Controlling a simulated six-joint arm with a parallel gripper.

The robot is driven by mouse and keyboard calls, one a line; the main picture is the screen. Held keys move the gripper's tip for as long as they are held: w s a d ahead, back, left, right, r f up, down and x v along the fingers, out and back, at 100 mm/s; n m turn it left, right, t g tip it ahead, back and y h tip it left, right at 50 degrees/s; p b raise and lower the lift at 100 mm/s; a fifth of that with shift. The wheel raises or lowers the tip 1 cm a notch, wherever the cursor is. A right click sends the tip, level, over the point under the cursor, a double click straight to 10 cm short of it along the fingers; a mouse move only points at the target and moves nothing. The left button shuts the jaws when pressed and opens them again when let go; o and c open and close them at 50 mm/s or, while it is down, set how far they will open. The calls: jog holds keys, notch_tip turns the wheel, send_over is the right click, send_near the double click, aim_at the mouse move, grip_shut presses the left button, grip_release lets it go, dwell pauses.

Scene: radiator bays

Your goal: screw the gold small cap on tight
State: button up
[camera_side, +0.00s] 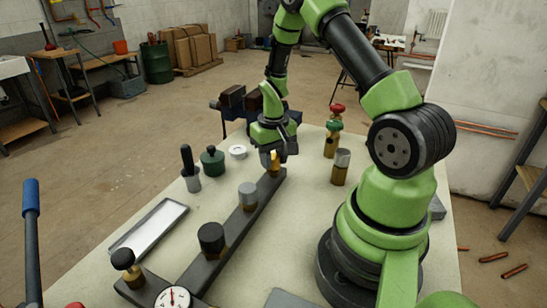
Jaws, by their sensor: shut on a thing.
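The gold small cap (275,156) is at the far end of the long dark bar, on top of a brass stub (274,170). My gripper (272,158) points down over it and is shut on it. The fingers partly hide the cap, so I cannot tell how far down it sits on the stub or whether a gap is left.
The dark bar (233,228) also carries a grey cap (248,190), a black cap (211,234), a black knob (122,257) and a gauge (173,298). A shallow tray (150,226) and a green jar (212,158) are left; a red-handled valve (333,130) and grey-topped fitting (341,168) are right.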

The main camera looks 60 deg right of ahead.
jog(key=m, duration=0.6)
jog(key=shift+m, duration=0.4)
jog(key=m, duration=2)
jog(key=shift+f+m, duration=0.1)
jog(key=shift+m, duration=0.3)
jog(key=o, duration=0.8)
jog(key=shift+o, duration=0.2)
